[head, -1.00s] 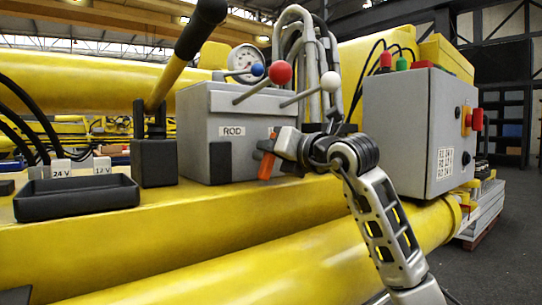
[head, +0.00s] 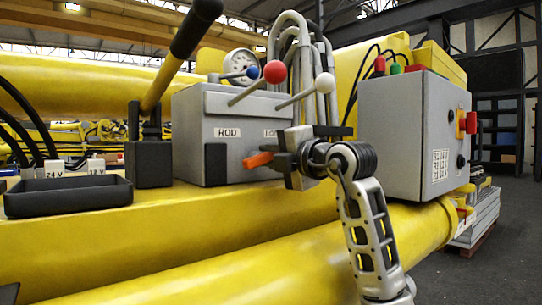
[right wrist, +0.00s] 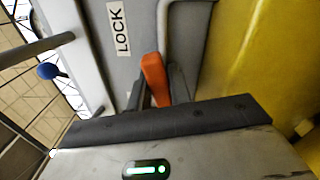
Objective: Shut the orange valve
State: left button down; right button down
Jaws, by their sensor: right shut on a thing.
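The orange valve handle (head: 258,160) is on the front of the grey box (head: 190,115), low and below the LOCK label, which my gripper partly covers in the head view. The handle lies close to level there, with its free end pointing left. My right gripper (head: 280,158) is shut on it. In the right wrist view the orange handle (right wrist: 154,75) stands between the two dark fingers of the right gripper (right wrist: 161,92), beside the full LOCK label (right wrist: 118,28). The valve's pivot is hidden. My left gripper is not in view.
Levers with red (head: 274,71), blue and white knobs rise from the box. A black tray (head: 68,204) lies at left on the yellow beam. A grey control box (head: 405,135) with a red knob stands close on the right of my right arm.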

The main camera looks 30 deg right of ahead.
jog(key=shift+w+a+f+m, duration=0.15)
jog(key=shift+f+m, duration=0.2)
jog(key=shift+m, duration=0.65)
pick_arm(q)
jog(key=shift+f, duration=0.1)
pick_arm(e)
jog(key=shift+m, duration=0.3)
jog(key=c, duration=1.3)
grip_release()
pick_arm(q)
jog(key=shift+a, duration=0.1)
pick_arm(e)
jog(key=shift+r, duration=0.1)
jog(key=shift+s, duration=0.3)
pick_arm(q)
jog(key=b, duration=0.1)
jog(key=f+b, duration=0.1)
jog(key=b, duration=0.1)
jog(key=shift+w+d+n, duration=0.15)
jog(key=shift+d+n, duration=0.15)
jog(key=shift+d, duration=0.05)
pick_arm(e)
jog(key=s, duration=0.5)
jog(key=s+d, duration=0.1)
jog(key=s, duration=0.9)
jog(key=shift+s+d, duration=0.15)
jog(key=shift+s, duration=0.1)
